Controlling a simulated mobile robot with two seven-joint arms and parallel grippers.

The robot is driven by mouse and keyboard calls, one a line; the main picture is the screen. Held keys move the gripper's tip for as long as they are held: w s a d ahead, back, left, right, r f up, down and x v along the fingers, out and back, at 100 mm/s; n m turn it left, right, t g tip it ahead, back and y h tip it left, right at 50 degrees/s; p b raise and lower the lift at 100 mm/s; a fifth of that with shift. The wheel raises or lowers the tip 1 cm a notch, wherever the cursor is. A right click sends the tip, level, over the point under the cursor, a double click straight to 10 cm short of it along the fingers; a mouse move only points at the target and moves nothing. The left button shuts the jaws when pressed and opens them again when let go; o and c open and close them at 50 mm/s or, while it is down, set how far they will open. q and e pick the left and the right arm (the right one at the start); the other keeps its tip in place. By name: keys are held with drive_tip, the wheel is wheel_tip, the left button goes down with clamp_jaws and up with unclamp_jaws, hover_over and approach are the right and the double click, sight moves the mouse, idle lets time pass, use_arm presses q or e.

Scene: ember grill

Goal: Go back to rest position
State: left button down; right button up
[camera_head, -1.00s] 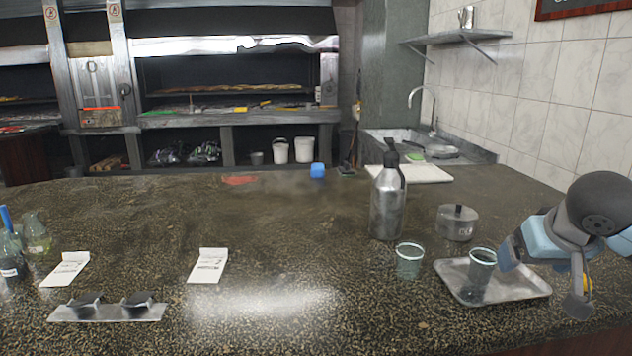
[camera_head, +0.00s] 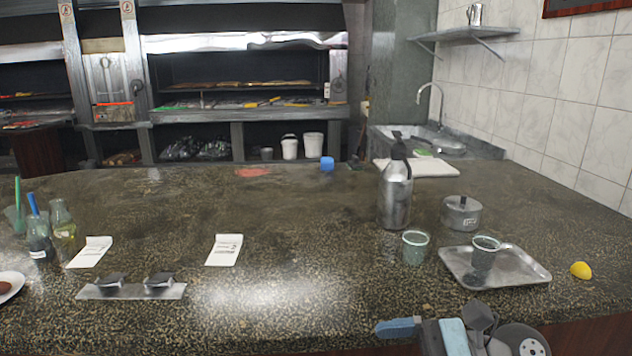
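My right gripper (camera_head: 398,327) is low at the bottom of the head view, in front of the counter's near edge. Its blue finger points left; whether it is open or shut does not show. No object shows at its tip. My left gripper is not in view. A greenish glass (camera_head: 483,254) stands upright on the metal tray (camera_head: 527,279), apart from my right gripper. A second similar glass (camera_head: 415,248) stands on the counter just left of the tray.
A steel pump flask (camera_head: 395,200) and a round metal pot (camera_head: 460,213) stand behind the glasses. A lemon (camera_head: 581,270) lies right of the tray. Bottles (camera_head: 62,226), paper slips (camera_head: 224,250) and a small metal plate (camera_head: 132,291) occupy the left. The counter's middle is clear.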

drive_tip(key=d+f+n+t+h, duration=0.35)
drive_tip(key=f+n+t, duration=0.45)
drive_tip(key=n, duration=0.7)
drive_tip(key=d+f+n+t+h, duration=0.2)
drive_tip(key=f+n+t+h, duration=0.3)
drive_tip(key=n+t, duration=0.75)
drive_tip(key=s+d+f+m+g+h, duration=0.1)
drive_tip(key=s+f+m+g+h, duration=0.1)
drive_tip(key=s+f+m+g, duration=0.45)
drive_tip(key=s+d+f+m+g+h, duration=0.1)
drive_tip(key=s+f+m+g+h, duration=0.25)
drive_tip(key=f, duration=0.65)
use_arm(q)
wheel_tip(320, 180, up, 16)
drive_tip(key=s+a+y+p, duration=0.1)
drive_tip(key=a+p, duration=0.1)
drive_tip(key=p, duration=2.3)
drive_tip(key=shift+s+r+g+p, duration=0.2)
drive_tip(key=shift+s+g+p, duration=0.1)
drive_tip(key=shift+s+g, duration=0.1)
use_arm(e)
wheel_tip(320, 180, up, 17)
drive_tip(key=d, duration=0.1)
drive_tip(key=shift+s+d, duration=0.25)
drive_tip(key=shift+s, duration=0.2)
